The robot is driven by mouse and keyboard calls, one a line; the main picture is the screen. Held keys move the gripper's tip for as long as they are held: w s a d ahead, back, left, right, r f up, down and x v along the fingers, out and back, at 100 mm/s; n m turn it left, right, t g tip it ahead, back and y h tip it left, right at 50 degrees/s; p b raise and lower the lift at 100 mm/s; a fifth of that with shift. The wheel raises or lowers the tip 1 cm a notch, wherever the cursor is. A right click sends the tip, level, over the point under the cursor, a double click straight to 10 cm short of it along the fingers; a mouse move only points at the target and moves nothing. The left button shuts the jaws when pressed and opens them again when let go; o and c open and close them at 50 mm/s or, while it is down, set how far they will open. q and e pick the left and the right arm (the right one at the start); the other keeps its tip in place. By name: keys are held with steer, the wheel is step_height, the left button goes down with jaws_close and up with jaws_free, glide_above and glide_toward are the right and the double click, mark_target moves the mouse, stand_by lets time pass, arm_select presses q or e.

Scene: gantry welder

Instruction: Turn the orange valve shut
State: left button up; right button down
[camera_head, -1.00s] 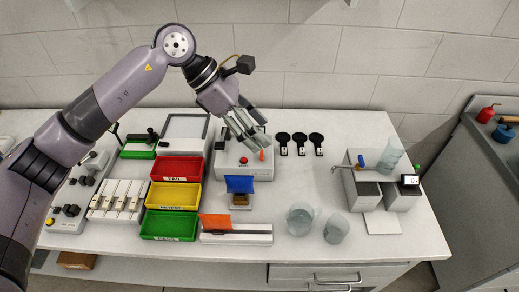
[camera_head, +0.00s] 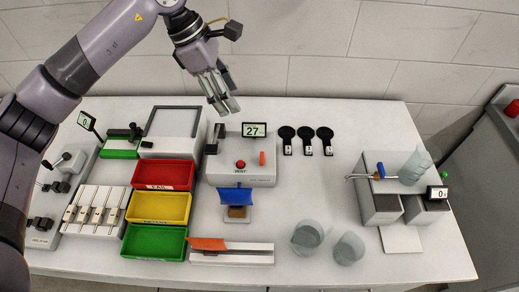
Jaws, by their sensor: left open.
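A small orange lever (camera_head: 262,158), which looks like the orange valve, stands on the right part of a light grey box (camera_head: 240,178). It points up and down in the picture. A red button (camera_head: 240,164) sits to its left, and a display reading 27 (camera_head: 254,130) is at the box's back. My left gripper (camera_head: 224,106) is open and empty, above and behind the box, up and to the left of the lever and apart from it. My right gripper is out of view.
Red, yellow and green trays (camera_head: 157,242) lie left of the box. Three black paddles (camera_head: 306,140) lie to its right. Two glass beakers (camera_head: 308,236) stand at the front. A blue-handled tap (camera_head: 380,171) is on a stand at the right. The table's middle right is clear.

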arm_select(q)
step_height(320, 180, down, 4)
steer(key=b, duration=0.3)
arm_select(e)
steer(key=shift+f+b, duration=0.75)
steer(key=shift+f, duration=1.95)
arm_select(q)
steer(key=p, duration=0.5)
glide_toward(262, 157)
steer(key=x, duration=0.8)
steer(key=shift+f, duration=0.15)
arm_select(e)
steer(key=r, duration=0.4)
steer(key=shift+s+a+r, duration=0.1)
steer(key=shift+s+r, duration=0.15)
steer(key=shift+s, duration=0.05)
arm_select(q)
steer(key=shift+c, duration=0.4)
steer(key=c, duration=1.1)
